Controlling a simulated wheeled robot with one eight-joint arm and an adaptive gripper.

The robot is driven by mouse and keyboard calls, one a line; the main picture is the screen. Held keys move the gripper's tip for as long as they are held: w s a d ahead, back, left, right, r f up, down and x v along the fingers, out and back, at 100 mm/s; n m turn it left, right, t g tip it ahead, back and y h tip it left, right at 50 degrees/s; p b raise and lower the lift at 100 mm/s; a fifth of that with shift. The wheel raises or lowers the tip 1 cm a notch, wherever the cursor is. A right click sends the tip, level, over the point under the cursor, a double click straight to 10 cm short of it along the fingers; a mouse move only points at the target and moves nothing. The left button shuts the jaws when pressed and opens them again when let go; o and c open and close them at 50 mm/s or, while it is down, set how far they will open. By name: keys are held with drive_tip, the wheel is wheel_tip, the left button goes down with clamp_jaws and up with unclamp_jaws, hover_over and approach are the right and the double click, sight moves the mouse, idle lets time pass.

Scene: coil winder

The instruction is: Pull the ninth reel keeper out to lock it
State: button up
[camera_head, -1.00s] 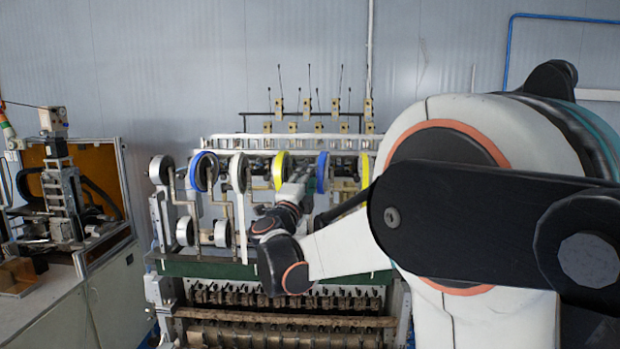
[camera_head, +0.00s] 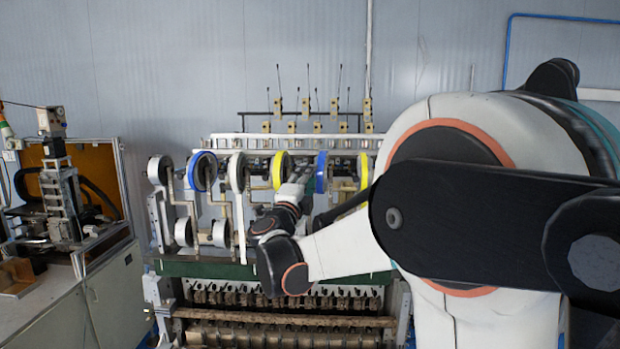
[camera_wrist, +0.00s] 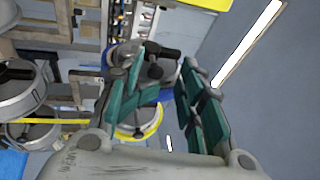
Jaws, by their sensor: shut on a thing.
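In the wrist view my gripper (camera_wrist: 163,98) has its teal-padded fingers on both sides of a dark reel keeper (camera_wrist: 154,71), closed on it. The keeper stands in front of a reel hub with a blue rim (camera_wrist: 168,93). The finger pads hide part of the keeper, so how far out it sits cannot be told. In the head view my forearm reaches into the winder between the upper yellow reel (camera_head: 281,171) and the upper blue reel (camera_head: 321,172). The gripper's contact is too small and covered to make out there.
A yellow-rimmed reel (camera_wrist: 145,125) lies close beyond the fingers, and grey reels (camera_wrist: 20,90) stand at the left. In the head view, white reels (camera_head: 160,170) and another blue reel (camera_head: 203,171) line the rack. A bench machine (camera_head: 65,195) stands at far left.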

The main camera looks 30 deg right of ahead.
drive_tip(key=shift+s, duration=0.1)
drive_tip(key=shift+c, duration=0.4)
drive_tip(key=shift+s+a+f, duration=0.1)
drive_tip(key=shift+s+a, duration=0.05)
drive_tip(key=shift+s, duration=0.05)
drive_tip(key=c, duration=0.5)
drive_tip(key=shift+s+a, duration=0.25)
drive_tip(key=shift+s, duration=0.05)
clamp_jaws()
drive_tip(key=shift+o, duration=0.5)
unclamp_jaws()
drive_tip(key=o, duration=0.4)
drive_tip(key=shift+o, duration=1.1)
drive_tip(key=shift+s+d, duration=0.15)
